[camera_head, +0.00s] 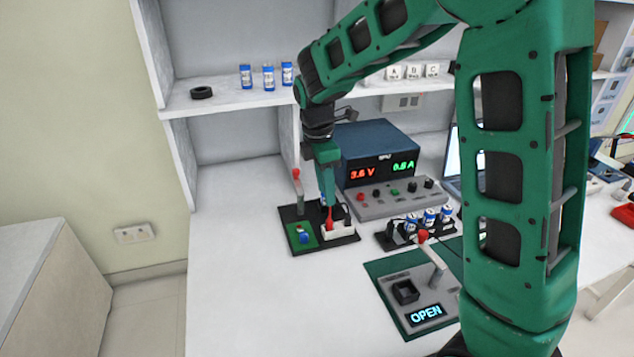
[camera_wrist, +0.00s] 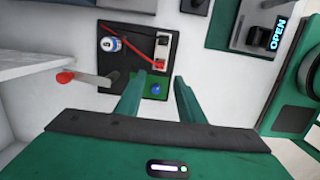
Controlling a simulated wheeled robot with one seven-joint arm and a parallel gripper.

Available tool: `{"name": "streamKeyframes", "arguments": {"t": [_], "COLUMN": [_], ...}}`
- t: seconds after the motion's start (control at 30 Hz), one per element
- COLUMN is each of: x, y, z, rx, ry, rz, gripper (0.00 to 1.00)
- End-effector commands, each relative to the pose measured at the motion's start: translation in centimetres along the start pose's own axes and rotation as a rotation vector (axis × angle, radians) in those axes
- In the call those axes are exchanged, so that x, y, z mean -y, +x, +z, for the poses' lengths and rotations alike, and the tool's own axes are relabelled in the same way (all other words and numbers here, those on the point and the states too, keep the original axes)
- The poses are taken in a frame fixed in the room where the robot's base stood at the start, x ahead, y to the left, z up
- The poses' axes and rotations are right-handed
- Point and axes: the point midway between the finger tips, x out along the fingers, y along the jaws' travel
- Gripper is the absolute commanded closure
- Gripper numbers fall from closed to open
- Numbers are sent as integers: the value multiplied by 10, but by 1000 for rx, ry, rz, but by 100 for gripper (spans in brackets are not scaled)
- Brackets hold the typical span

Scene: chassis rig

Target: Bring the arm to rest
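My gripper (camera_head: 327,198) points down over a small black board (camera_head: 345,239) on the white bench. In the wrist view my gripper (camera_wrist: 158,80) has its two green fingers well apart, with nothing held between them. The board (camera_wrist: 118,84) shows below and beyond the fingertips. A blue button (camera_wrist: 155,89) on a green patch appears between the fingertips; it also shows in the head view (camera_head: 304,237). A blue-and-white cell (camera_wrist: 110,44) and a red lead (camera_wrist: 130,36) are on the board. My arm is bent, reaching down from above.
A red-tipped lever (camera_head: 297,176) stands beside the gripper. Behind are a power supply reading 3.6 V and 0.6 A (camera_head: 378,144) and a rack of cells (camera_head: 412,231). A green fixture reading OPEN (camera_head: 398,312) is in front. A shelf (camera_head: 225,104) is above; the bench's front left is clear.

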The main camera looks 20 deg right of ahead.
Motion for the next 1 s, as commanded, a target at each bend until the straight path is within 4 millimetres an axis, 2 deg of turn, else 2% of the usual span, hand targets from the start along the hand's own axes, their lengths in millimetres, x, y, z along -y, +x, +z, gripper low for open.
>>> {"name": "streamKeyframes", "arguments": {"t": [0.17, 0.27, 0.37, 0.5, 0.7, 0.83, 1.0], "x": [3, 15, 40, 91, 172, 227, 286], "y": [-1, -8, -17, -29, -35, -33, -26], "z": [5, 25, 59, 110, 161, 180, 188], "rx": [-1, -4, -9, -20, -38, -51, -66], "ry": [26, 131, 329, 684, 1192, 1518, 1876], "rz": [-1, -1, -7, -20, -49, -75, -111], "gripper": [65, 65, 65, 65, 65, 65, 65]}}
